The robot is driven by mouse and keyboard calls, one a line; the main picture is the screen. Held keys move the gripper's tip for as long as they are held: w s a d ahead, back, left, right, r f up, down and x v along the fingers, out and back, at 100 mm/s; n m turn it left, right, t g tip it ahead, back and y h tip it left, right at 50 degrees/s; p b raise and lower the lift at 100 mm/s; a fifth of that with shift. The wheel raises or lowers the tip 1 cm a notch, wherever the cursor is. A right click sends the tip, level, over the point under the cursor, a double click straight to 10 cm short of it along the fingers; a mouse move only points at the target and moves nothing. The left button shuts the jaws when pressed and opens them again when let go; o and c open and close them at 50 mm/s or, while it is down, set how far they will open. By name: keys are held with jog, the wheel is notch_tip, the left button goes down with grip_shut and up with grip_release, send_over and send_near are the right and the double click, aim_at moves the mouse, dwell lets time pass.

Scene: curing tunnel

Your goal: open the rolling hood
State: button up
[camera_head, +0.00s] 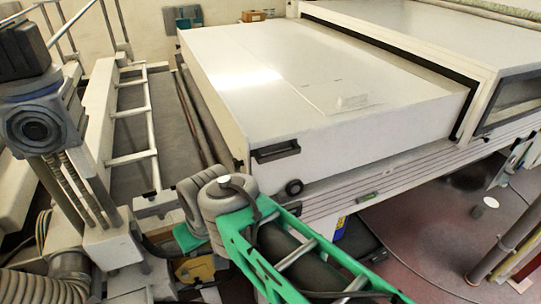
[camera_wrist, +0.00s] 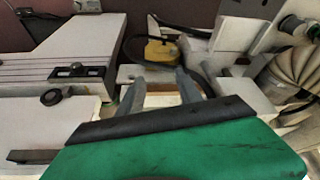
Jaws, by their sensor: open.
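The rolling hood (camera_head: 300,75) is a large white flat-topped cover, seated over a long base with its far right end against a larger white housing. Its dark handle (camera_head: 276,151) is on the near face by the left corner, with a black round wheel (camera_head: 294,187) below and to the right. In the wrist view, the handle (camera_wrist: 30,157) and wheel (camera_wrist: 51,97) lie at the left edge. My gripper (camera_wrist: 158,88) is open and empty, its two grey fingers apart, to the right of the handle and not touching it. In the head view my arm hides the fingers.
A light metal ladder-like frame (camera_head: 131,110) and railings stand left of the hood. A yellow-and-black object (camera_wrist: 160,51) lies beyond my fingers, and a ribbed hose (camera_wrist: 290,78) is at right. A dark pole (camera_head: 508,240) stands at lower right on open reddish floor (camera_head: 430,240).

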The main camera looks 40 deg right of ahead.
jog(key=w+d+f+m+y+b, duration=0.15)
jog(key=f+b, duration=0.25)
jog(key=f, duration=0.4)
jog(key=w+d+f+m+b, duration=0.15)
jog(key=f+b, duration=0.25)
jog(key=f, duration=0.4)
jog(key=m+t+h+p, duration=0.2)
jog(key=m+t+h, duration=0.5)
jog(key=m+t, duration=0.85)
send_near(281, 156)
jog(key=w+m, duration=0.1)
jog(key=w, duration=0.1)
jog(key=w+d+r+g, duration=0.1)
jog(key=w, duration=0.2)
jog(key=w+r+m+g, duration=0.1)
jog(key=w, duration=0.1)
jog(key=shift+w+d+m+y, duration=0.25)
jog(key=shift+d+m, duration=0.1)
jog(key=shift+d, duration=0.05)
jog(key=shift+w+d+g, duration=0.2)
jog(key=shift+w+g, duration=0.05)
jog(key=shift+w, duration=0.25)
grip_shut()
